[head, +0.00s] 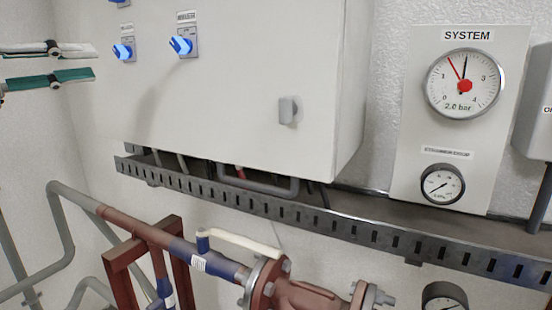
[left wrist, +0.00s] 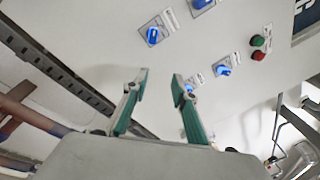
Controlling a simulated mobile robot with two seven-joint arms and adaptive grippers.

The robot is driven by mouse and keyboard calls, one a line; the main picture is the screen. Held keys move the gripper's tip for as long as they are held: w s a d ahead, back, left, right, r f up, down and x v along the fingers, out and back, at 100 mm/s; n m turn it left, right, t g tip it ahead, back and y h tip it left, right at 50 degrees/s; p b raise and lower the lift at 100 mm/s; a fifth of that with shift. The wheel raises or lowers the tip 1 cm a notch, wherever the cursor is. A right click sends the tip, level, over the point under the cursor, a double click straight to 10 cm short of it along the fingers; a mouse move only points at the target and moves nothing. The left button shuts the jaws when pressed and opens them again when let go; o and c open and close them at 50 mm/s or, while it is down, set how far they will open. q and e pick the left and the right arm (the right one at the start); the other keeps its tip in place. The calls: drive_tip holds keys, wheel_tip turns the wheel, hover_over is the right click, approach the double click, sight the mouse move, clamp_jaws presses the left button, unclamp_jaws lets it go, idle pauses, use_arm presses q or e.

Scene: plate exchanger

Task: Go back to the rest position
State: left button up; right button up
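My left gripper (head: 95,61) comes in from the left edge of the head view. Its two fingers are pale and teal and stand apart with nothing between them. In the left wrist view the two fingers of my left gripper (left wrist: 160,76) are also spread and empty. They are in front of a white cabinet face with blue switches, and I see no contact with it. My right gripper is in neither view.
A white cabinet (head: 240,90) with blue knobs (head: 182,45) fills the middle. Below it runs a slotted metal tray (head: 290,212). A gauge panel (head: 415,150) is at the right. Pipes and a red-brown valve (head: 300,295) are low in front.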

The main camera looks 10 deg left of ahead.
use_arm(q)
drive_tip(key=w+d+f+h, duration=0.1)
drive_tip(key=d+f+h, duration=0.7)
drive_tip(key=d, duration=0.1)
drive_tip(key=w+a+f+n+t+y, duration=0.2)
drive_tip(key=a+f+n+t+y, duration=0.25)
drive_tip(key=f+n+y, duration=0.6)
drive_tip(key=w+a+f+n+t+y, duration=0.1)
drive_tip(key=a+f+n+t+y, duration=0.3)
drive_tip(key=f+n+y, duration=0.65)
drive_tip(key=s+a+f+n+g+y, duration=0.25)
drive_tip(key=f+g, duration=0.25)
drive_tip(key=f, duration=0.5)
drive_tip(key=s+a+f+n+g+y, duration=0.1)
drive_tip(key=s+f+n+g, duration=0.25)
drive_tip(key=f, duration=0.65)
drive_tip(key=s+d+f+m+g+h, duration=0.15)
drive_tip(key=s+f+g, duration=0.25)
drive_tip(key=s+f, duration=0.45)
drive_tip(key=s+d+f+n+g+h, duration=0.1)
drive_tip(key=s+d+f+g, duration=0.1)
drive_tip(key=s+f+g, duration=0.45)
drive_tip(key=w+d+f+n+t+h, duration=0.2)
drive_tip(key=d+f+t+h, duration=0.3)
drive_tip(key=d+f, duration=1.1)
drive_tip(key=shift+d+h, duration=0.2)
drive_tip(key=shift+h, duration=0.8)
